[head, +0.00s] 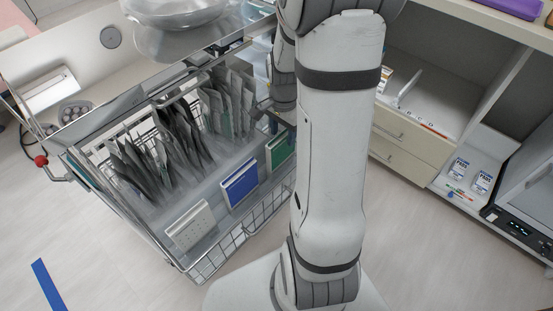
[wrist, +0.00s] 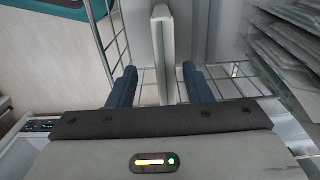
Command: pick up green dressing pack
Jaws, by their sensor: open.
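The green dressing pack (head: 279,153) stands upright in the right end of the wire basket, partly hidden by my arm in the head view. In the wrist view a thin pale pack with a greenish edge (wrist: 161,45), seen edge-on, stands between my fingers; it appears to be the green pack. My gripper (wrist: 160,76) is open, with one blue finger on each side of the pack and visible gaps on both sides. In the head view my gripper (head: 275,113) is mostly hidden behind my arm, just above the green pack.
The wire basket (head: 250,225) also holds a blue pack (head: 240,184), a white pack (head: 190,226) and several grey pouches (head: 140,165) standing in rows. A metal bowl (head: 172,12) is behind it. Shelves with drawers (head: 408,140) stand to the right.

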